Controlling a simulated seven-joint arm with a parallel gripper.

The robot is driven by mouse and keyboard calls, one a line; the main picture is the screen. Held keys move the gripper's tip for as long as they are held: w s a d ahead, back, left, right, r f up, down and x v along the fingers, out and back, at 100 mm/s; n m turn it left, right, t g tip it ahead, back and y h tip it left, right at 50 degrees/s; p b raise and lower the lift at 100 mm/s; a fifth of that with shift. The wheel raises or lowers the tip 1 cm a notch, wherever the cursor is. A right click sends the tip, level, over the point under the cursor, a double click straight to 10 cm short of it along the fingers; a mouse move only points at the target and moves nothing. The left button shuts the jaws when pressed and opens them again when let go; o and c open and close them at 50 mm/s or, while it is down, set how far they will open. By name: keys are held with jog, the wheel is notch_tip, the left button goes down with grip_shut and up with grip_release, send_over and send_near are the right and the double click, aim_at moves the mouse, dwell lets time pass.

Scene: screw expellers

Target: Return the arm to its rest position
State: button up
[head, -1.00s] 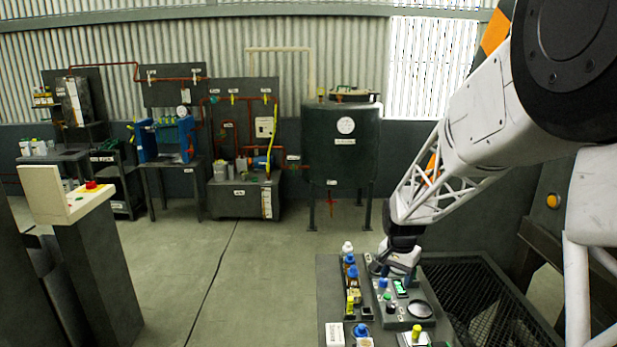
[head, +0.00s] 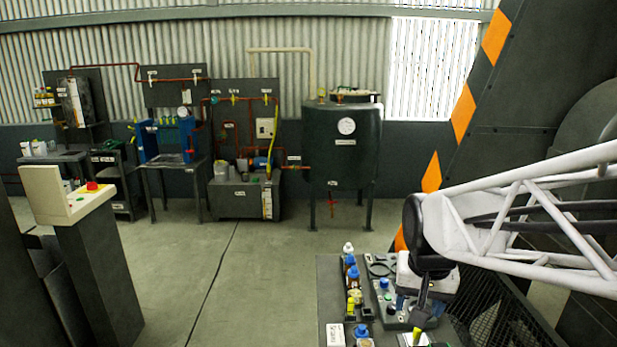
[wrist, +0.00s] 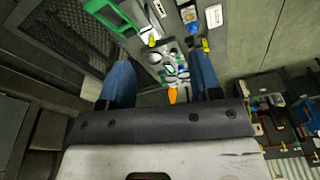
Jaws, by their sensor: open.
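My gripper (head: 422,300) hangs over the right part of the small bench in the head view, below my white lattice arm. In the wrist view my gripper (wrist: 162,68) shows two blue fingers spread wide apart, with nothing held between them. Beyond the fingers lie a grey panel with small items and an orange-tipped object (wrist: 172,95). In the head view my gripper and wrist hide part of the bench top, so I cannot tell its exact height above it.
The bench (head: 330,275) carries bottles with blue caps (head: 352,272) and a white box (head: 335,334). A mesh-topped frame (head: 490,305) stands right of it. A dark striped machine (head: 505,120) rises behind my arm. A green tank (head: 342,150) stands farther back. Open floor (head: 270,270) lies left of the bench.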

jog(key=s+a+n, duration=0.1)
jog(key=s+n, duration=0.1)
jog(key=s, duration=1.1)
jog(key=shift+s+a+r+n+t, duration=0.15)
jog(key=shift+s+r+n+t, duration=0.1)
jog(key=shift+n+t, duration=0.15)
jog(key=shift+w, duration=0.1)
jog(key=shift+c, duration=0.4)
dwell(0.7)
